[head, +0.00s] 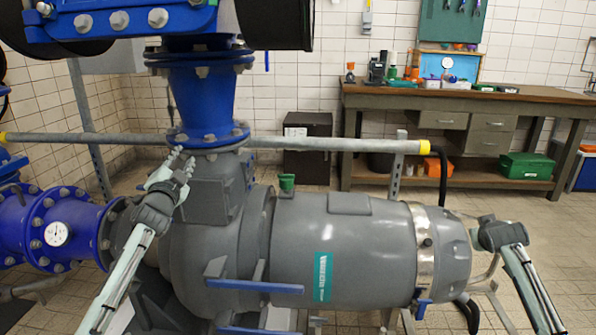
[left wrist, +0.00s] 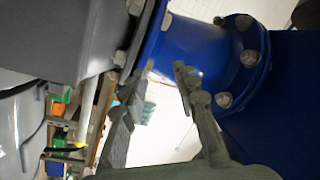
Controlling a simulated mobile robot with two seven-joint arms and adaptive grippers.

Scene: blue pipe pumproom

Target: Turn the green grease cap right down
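The green grease cap (head: 287,182) stands upright on top of the grey pump housing (head: 345,250), near its left end. My left gripper (head: 181,163) is left of the cap and a little higher, by the blue vertical pipe, clear of the cap. In the left wrist view its two fingers (left wrist: 157,78) are apart with nothing held between them. My right gripper (head: 482,226) is at the right end of the pump housing, far from the cap; its fingers are too unclear to tell open from shut. I cannot make out the cap for certain in the left wrist view.
The blue vertical pipe (head: 205,95) and its flange rise close to my left gripper. A grey horizontal rail (head: 335,145) with a yellow end runs behind the cap. A workbench (head: 450,98) stands at the back right. The space directly above the cap is clear up to the rail.

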